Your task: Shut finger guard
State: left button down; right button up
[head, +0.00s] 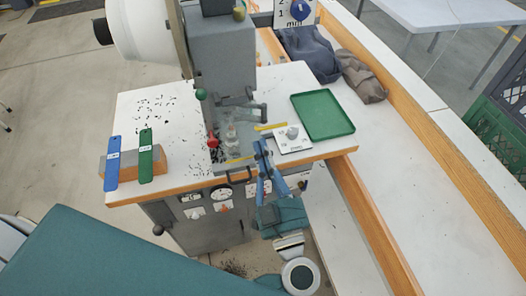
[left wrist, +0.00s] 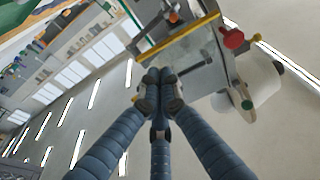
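The grey press (head: 222,60) stands on a white, wood-edged table. At its front base is a clear panel with yellow edging (head: 238,159), which looks like the finger guard; I cannot tell how far open it stands. In the left wrist view a yellow bar (left wrist: 180,38) crosses above my fingertips, with a see-through panel beside it. My left gripper (head: 262,148) is at the table's front edge, just right of the press base. In the left wrist view its blue fingers meet at the tips (left wrist: 159,90), with nothing visible between them. My right gripper is not in view.
A red knob (head: 212,141) and a green knob (head: 201,94) sit at the press. A white control box (head: 293,138) and a green tray (head: 323,114) lie to the right. Blue and green strips (head: 112,165) lie on the left. Dark bits are scattered on the table.

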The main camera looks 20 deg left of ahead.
pick_arm(q)
jog(key=w+a+f+t+y+b, duration=0.3)
jog(key=w+f+t+b, duration=0.1)
jog(key=b, duration=0.8)
jog(key=shift+w+a+t+y+b, duration=0.15)
jog(key=shift+w+t+y+b, duration=0.25)
jog(key=shift+t, duration=0.3)
jog(key=shift+w+r, duration=0.1)
